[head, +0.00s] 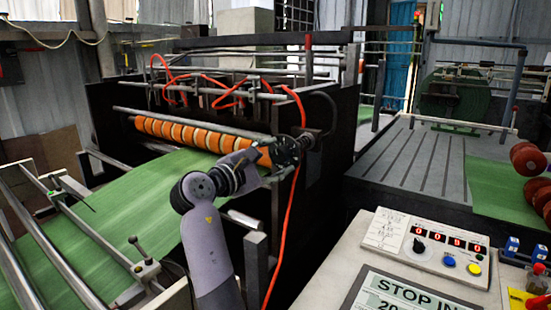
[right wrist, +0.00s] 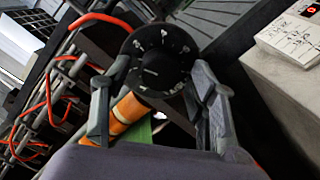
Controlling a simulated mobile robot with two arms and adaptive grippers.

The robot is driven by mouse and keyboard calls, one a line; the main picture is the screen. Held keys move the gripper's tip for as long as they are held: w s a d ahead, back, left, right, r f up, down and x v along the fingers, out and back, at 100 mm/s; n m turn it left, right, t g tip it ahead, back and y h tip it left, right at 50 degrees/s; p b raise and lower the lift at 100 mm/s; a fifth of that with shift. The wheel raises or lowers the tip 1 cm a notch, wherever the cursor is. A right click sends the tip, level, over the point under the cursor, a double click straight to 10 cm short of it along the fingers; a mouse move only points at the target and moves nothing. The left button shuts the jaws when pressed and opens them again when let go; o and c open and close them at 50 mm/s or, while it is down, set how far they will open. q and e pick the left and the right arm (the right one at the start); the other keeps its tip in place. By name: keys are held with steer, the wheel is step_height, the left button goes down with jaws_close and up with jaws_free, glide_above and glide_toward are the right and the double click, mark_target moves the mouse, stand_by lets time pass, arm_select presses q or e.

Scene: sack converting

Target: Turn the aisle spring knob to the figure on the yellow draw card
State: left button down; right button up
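The spring knob is a round black dial (right wrist: 158,62) with white marks around its face. It also shows in the head view as a dark round part (head: 286,152) at the right end of the orange roller. My right gripper (head: 276,170) is at the dial in the head view. In the right wrist view its two fingers (right wrist: 160,88) stand apart, one on each side of the dial's lower part. I cannot tell whether they touch it. A yellow card (head: 518,299) shows partly at the lower right of the head view, its figure unreadable. My left gripper is out of view.
A control box (head: 427,246) with a red digit display and buttons stands on the pale counter at right. A sign (head: 410,292) lies in front of it. An orange hose (head: 291,210) hangs beside my right gripper. Green sheet (head: 140,200) runs under the roller (head: 200,138).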

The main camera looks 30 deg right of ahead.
steer(key=shift+d, duration=0.1)
steer(key=c, duration=1.1)
steer(key=shift+m, duration=1.3)
steer(key=m+b, duration=0.1)
steer(key=m, duration=0.2)
steer(key=shift+m+y, duration=0.3)
steer(key=m+b, duration=0.1)
steer(key=m, duration=0.2)
steer(key=shift+m+t+y+b, duration=0.4)
steer(key=shift+m+b, duration=0.45)
steer(key=shift+m, duration=1.25)
